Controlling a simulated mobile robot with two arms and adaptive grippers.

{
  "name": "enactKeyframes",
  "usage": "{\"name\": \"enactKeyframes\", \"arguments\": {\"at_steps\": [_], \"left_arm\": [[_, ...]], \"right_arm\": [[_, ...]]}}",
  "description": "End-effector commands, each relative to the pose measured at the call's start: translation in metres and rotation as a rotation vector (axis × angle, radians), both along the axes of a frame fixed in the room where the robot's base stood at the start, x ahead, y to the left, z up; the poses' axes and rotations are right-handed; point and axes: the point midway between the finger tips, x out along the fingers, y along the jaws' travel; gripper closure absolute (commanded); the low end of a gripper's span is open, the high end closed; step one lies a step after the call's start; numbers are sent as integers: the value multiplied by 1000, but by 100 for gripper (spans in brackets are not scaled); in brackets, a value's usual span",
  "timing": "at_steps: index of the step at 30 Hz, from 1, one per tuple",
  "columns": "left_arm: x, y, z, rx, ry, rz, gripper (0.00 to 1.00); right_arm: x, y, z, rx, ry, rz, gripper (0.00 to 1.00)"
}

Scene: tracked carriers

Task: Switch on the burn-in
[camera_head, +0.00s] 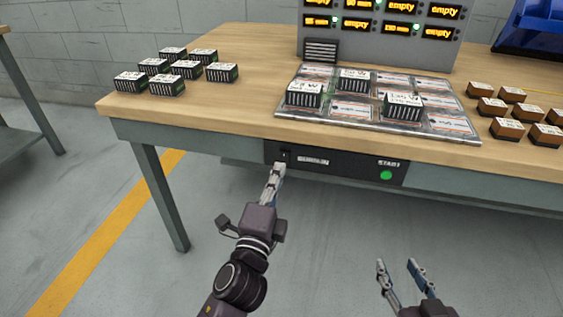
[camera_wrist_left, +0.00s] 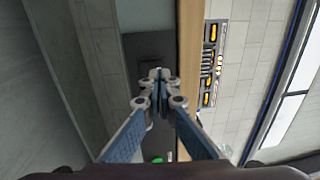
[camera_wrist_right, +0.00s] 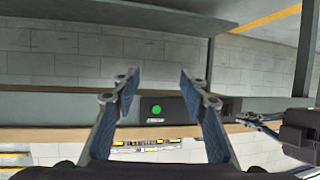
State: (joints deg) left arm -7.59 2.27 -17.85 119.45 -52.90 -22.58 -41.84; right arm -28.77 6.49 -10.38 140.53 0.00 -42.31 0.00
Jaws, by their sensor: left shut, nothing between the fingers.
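A black control panel (camera_head: 340,172) is set in the front edge of the workbench. It carries a small dark switch (camera_head: 284,155) at its left end, a blurred white label beside it, and a green START button (camera_head: 386,175) at its right. My left gripper (camera_head: 279,167) is shut and empty, its fingertips at the switch end of the panel. In the left wrist view its tips cover part of the panel (camera_wrist_left: 148,45), so I cannot tell whether they touch the switch or how it is set. My right gripper (camera_head: 397,264) is open and empty, below and in front of the panel.
On the bench (camera_head: 235,113) lie a carrier tray (camera_head: 350,127) with three dark modules, several more dark modules (camera_head: 165,86) at left and several brown blocks (camera_head: 509,95) at right. A grey rack (camera_head: 385,50) with lit displays stands behind. The floor in front is clear.

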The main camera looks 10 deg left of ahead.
Motion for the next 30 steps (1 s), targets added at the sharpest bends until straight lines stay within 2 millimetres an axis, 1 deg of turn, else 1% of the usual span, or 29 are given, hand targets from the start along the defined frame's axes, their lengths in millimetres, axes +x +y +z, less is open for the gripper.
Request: {"name": "enactKeyframes", "arguments": {"at_steps": [1,3,9,23,26,30], "left_arm": [[8,0,1,1,-3,-1,100],[17,0,2,0,-1,0,100],[31,0,3,-1,0,-1,100],[33,0,4,-1,3,0,100],[34,0,6,-1,10,0,100],[36,0,8,-1,27,-1,100]], "right_arm": [[1,1,2,3,-12,1,60],[3,1,5,6,-25,1,60],[6,3,13,15,-63,3,60],[6,4,15,15,-62,4,60],[-2,-1,0,-3,19,-1,60],[-23,-10,-27,-40,172,-12,60]]}}
